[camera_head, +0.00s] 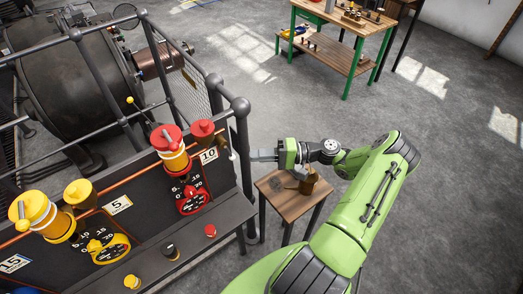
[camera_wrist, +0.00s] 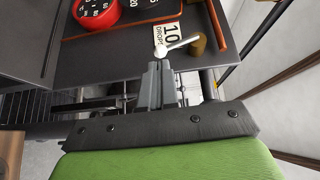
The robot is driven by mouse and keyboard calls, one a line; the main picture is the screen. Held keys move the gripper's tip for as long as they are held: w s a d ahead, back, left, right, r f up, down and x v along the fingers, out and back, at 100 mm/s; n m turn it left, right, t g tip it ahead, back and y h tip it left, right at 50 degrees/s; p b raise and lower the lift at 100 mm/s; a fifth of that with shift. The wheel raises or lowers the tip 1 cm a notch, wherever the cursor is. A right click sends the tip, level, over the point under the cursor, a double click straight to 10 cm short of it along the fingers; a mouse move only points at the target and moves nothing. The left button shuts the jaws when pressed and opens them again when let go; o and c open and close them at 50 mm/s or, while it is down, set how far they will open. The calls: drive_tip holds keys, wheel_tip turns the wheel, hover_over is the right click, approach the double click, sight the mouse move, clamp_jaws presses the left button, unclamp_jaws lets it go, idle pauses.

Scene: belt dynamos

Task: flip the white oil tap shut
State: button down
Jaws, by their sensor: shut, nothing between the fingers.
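The white oil tap (camera_wrist: 178,46) shows in the wrist view as a slim lever with a round end at left. It slants up to the right to a brass fitting (camera_wrist: 199,45), beside the "10 DROPS" label (camera_wrist: 168,33). My gripper (camera_wrist: 155,68) is shut and empty, its tips just below the lever's round end. I cannot tell whether they touch it. In the head view my gripper (camera_head: 254,155) points left at the right end of the dark panel, near the "10" label (camera_head: 208,156). The white lever is too small to make out clearly there.
The panel holds a red dial (camera_head: 192,199), a yellow dial (camera_head: 108,249) and red and yellow oilers. A grey railing post (camera_head: 242,150) stands close to my gripper. A small wooden table (camera_head: 289,204) with a brown pot is below. Open floor lies to the right.

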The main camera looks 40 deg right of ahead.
drive_tip(key=b+v, duration=0.1)
drive_tip(key=v, duration=0.9)
